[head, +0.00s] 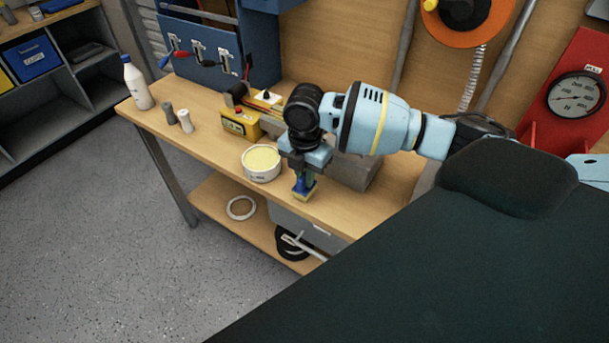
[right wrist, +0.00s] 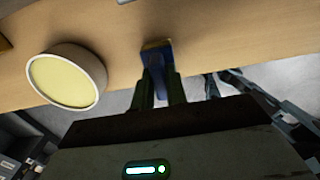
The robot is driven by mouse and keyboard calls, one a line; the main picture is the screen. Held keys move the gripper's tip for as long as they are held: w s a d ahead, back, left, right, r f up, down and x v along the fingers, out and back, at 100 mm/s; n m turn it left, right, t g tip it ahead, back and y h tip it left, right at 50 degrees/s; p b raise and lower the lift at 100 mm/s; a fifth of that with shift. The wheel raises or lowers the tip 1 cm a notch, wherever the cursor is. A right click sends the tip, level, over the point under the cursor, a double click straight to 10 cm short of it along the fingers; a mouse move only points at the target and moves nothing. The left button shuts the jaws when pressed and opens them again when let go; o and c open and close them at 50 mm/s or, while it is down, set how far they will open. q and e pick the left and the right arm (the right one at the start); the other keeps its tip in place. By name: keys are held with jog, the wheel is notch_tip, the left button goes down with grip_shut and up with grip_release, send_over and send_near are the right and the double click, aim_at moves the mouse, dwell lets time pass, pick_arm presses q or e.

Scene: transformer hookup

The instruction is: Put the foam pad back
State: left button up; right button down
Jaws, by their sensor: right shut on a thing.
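The foam pad (head: 304,193), a small blue block with a yellowish lower face, is in my right gripper (head: 304,174). The gripper points down with its fingers shut on the pad's upper part, by the bench's front edge. In the right wrist view the blue pad (right wrist: 157,60) shows between the two dark fingers (right wrist: 160,88), with a thin tan edge at its far end. I cannot tell whether the pad touches the bench. My left gripper is not in view.
A round white tub (head: 262,176) with a pale yellow fill stands just left of the gripper. It also shows in the right wrist view (right wrist: 100,78). A yellow box (head: 240,124), two small cylinders and a white bottle (head: 137,86) stand farther left. A grey block (head: 357,172) is behind right.

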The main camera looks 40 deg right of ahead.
aim_at(304, 175)
jog(key=shift+f, duration=0.25)
jog(key=shift+f, duration=0.15)
jog(key=c, duration=1.4)
grip_release()
notch_tip(304, 175, up, 12)
jog(key=shift+p, duration=0.45)
jog(key=shift+a, duration=0.1)
